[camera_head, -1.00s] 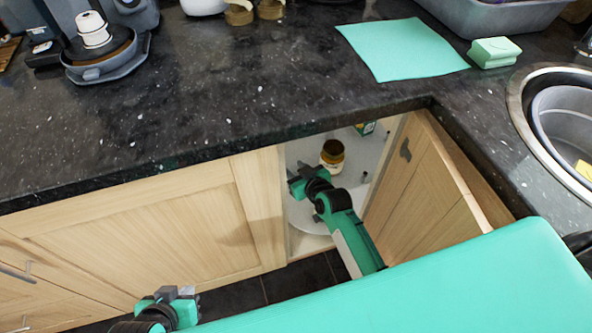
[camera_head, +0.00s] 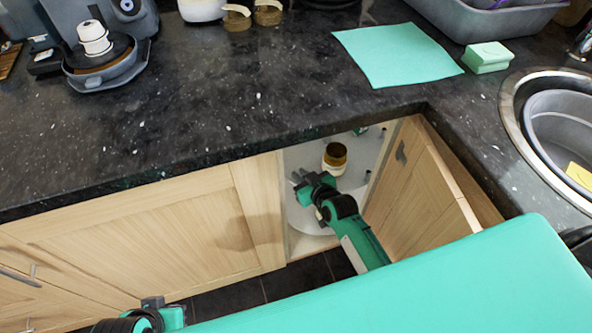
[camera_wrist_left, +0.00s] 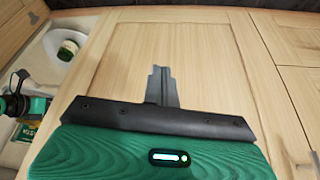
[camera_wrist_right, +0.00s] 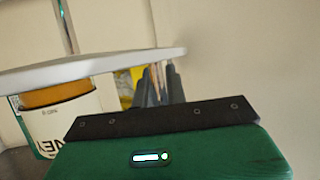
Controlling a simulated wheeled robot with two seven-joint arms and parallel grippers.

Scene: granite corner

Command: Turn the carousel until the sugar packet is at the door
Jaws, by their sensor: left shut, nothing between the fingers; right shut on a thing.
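The carousel (camera_head: 303,220) is a pale round tray inside the open corner cupboard. A jar with brown contents (camera_head: 335,157) stands on it. My right gripper (camera_head: 299,179) reaches in at the tray's left side. In the right wrist view its fingers (camera_wrist_right: 160,84) are closed at the edge of a pale tray (camera_wrist_right: 100,64); what they grip is hard to make out. My left gripper (camera_wrist_left: 161,85) is shut and empty before a cupboard front.
The cupboard door (camera_head: 415,195) stands open on the right. The countertop edge (camera_head: 200,160) overhangs the opening. A cloth (camera_head: 398,55), sponge (camera_head: 487,57) and sink (camera_head: 560,130) are on the right.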

